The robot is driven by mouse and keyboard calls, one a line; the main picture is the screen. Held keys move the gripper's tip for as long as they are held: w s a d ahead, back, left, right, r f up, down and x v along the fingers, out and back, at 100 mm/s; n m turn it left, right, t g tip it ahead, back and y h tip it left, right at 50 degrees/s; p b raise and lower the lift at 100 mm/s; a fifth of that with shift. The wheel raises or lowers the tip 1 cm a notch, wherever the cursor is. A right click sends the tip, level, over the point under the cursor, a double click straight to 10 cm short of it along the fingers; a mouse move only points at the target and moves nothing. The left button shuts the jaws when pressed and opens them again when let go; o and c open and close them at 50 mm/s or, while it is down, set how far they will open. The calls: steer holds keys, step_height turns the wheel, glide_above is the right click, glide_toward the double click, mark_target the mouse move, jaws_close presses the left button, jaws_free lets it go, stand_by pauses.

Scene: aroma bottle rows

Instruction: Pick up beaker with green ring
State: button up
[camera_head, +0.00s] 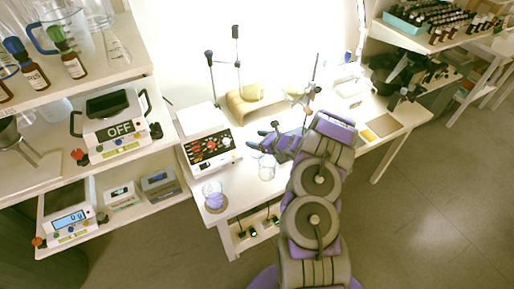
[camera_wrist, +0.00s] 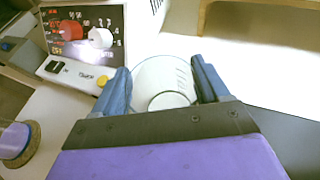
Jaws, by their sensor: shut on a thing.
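A clear glass beaker (camera_head: 267,169) is at the front middle of the white table, just below my gripper (camera_head: 259,140) in the head view. In the wrist view the beaker (camera_wrist: 165,78) is between the two blue fingers of my gripper (camera_wrist: 160,66), which are shut on it. I cannot make out a green ring on it. Its near side is partly hidden by my gripper, and I cannot tell whether its base touches the table.
A control box (camera_head: 208,137) with red and white knobs stands left of the beaker. A vessel with purple contents (camera_head: 215,200) sits near the table's front left corner. A wooden stand (camera_head: 257,104) is behind. Shelves with scales and bottles stand at left.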

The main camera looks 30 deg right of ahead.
steer(key=shift+d+f, duration=0.1)
steer(key=shift+d, duration=0.1)
steer(key=shift+c, duration=1.4)
steer(key=shift+a, duration=0.3)
steer(key=c, duration=0.5)
steer(key=shift+o, duration=0.2)
steer(key=shift+d, duration=0.1)
